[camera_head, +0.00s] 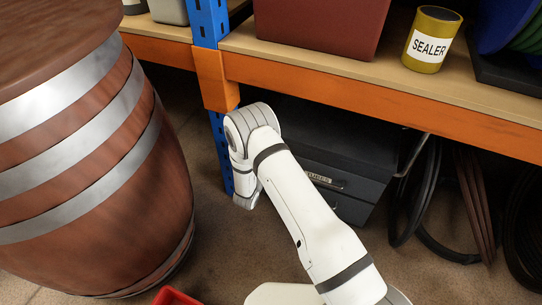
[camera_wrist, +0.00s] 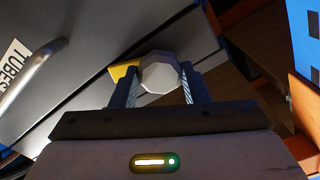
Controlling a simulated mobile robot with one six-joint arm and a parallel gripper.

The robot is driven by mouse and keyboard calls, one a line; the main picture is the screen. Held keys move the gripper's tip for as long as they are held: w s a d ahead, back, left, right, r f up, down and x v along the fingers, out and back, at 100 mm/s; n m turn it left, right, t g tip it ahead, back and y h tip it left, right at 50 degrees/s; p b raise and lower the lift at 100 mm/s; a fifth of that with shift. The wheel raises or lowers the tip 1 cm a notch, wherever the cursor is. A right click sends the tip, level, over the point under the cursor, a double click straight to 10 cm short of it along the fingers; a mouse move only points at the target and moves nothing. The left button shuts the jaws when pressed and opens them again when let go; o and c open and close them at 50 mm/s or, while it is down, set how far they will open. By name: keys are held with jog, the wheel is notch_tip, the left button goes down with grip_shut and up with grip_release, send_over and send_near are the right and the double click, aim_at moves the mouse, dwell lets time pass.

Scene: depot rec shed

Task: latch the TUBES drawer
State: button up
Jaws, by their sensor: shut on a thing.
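The TUBES drawer (camera_head: 345,187) is the dark grey front of a low cabinet (camera_head: 335,130) under the shelf, partly covered by my arm. Its white TUBES label and bar handle (camera_wrist: 36,70) show at the left of the wrist view. A pale, many-sided knob (camera_wrist: 160,74) with a yellow piece (camera_wrist: 122,72) beside it sits by the drawer front. My gripper (camera_wrist: 159,84) is shut on the knob, one finger on each side. In the head view my gripper is hidden behind my arm. Whether the drawer is fully closed is hard to tell.
A wooden barrel (camera_head: 85,160) with metal bands stands close at the left. An orange shelf beam (camera_head: 390,105) runs above the cabinet, joined to a blue post (camera_head: 209,20). Dark hoops (camera_head: 415,195) hang at the right. A red bin (camera_head: 176,297) shows at the bottom edge.

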jog(key=shift+d+f+m+b, duration=0.1)
jog(key=shift+m+b, duration=2.9)
jog(key=shift+m, duration=0.45)
jog(key=shift+d+f+m+b, duration=0.1)
jog(key=shift+m+b, duration=2.85)
jog(key=shift+m, duration=0.5)
jog(key=o, duration=1)
jog(key=shift+a+r, duration=0.1)
jog(key=shift+c, duration=0.2)
jog(key=shift+s, duration=0.1)
jog(key=p+v, duration=0.2)
jog(key=v, duration=0.5)
jog(key=shift+s, duration=0.3)
jog(key=shift+a, duration=0.1)
